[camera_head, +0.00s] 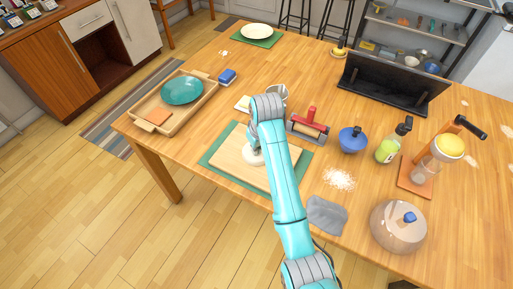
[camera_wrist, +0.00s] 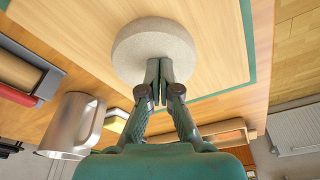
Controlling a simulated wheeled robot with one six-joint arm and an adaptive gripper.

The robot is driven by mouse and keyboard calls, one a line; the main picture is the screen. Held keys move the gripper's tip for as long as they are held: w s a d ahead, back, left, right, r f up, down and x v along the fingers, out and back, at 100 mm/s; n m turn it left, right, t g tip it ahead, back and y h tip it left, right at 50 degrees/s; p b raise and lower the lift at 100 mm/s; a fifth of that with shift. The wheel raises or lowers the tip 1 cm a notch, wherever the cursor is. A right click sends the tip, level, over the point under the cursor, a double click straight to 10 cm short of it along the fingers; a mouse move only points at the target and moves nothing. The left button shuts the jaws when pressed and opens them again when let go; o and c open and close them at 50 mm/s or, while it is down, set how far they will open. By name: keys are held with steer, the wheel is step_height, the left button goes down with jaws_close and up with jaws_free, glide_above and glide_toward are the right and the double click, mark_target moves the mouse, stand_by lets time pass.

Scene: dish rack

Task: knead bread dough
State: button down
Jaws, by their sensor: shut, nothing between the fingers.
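The pale round dough (camera_head: 252,158) lies on a light wooden board (camera_head: 229,158), which rests on a teal mat (camera_head: 209,158). In the wrist view the dough (camera_wrist: 140,45) is a thick, flattened disc at the top middle. My gripper (camera_wrist: 158,68) is shut and empty, its fingertips together at the dough's edge in that view. They overlap the dough in the picture; whether they press into it I cannot tell. In the head view my arm hides the fingers and part of the dough and board.
A wooden tray (camera_head: 157,124) with a teal plate sits left.

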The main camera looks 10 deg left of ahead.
steer(key=shift+f, duration=0.6)
